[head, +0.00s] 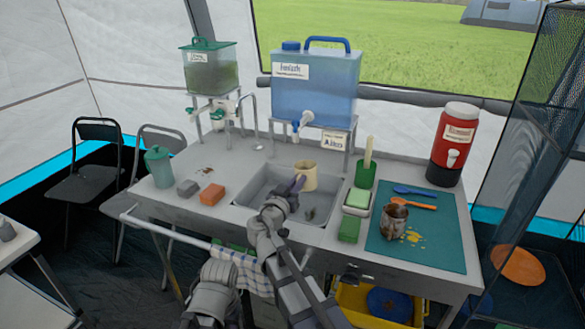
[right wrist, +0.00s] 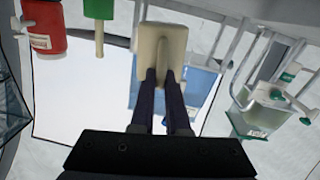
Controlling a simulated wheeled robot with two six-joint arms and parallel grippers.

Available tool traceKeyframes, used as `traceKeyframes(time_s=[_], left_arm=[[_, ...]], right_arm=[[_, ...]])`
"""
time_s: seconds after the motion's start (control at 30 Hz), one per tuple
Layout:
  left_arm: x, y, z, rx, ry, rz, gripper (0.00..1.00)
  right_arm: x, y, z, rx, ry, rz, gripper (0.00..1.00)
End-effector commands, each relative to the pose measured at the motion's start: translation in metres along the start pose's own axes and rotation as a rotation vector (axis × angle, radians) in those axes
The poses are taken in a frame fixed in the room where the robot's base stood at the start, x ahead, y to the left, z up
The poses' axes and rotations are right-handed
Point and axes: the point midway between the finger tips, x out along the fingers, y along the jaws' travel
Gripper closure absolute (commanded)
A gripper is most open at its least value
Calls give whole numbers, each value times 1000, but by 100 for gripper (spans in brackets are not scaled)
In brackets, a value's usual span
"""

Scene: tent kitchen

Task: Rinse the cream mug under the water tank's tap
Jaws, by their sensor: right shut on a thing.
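The cream mug (head: 307,177) looks upright over the back part of the sink (head: 243,192). My right gripper (head: 298,184) is shut on it from the front left, and the mug (right wrist: 162,50) sits between the fingertips (right wrist: 160,76) in the right wrist view. The blue water tank (head: 325,88) stands on a rack behind the sink. Its white tap (head: 305,119) is above the mug with a clear gap; I cannot tell if it is directly over the mug. I see no water stream. My left gripper is not in view.
A green-lidded tank (head: 208,72) stands at back left.

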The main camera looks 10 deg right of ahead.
Motion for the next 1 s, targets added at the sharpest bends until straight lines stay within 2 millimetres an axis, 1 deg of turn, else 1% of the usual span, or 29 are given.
traceKeyframes(time_s=[0.63,0.77,1.0], left_arm=[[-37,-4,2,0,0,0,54],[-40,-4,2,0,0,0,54],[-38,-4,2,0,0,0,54]], right_arm=[[-27,40,-33,0,0,0,100],[-29,44,-35,0,0,0,100],[-29,43,-34,0,0,0,100]])
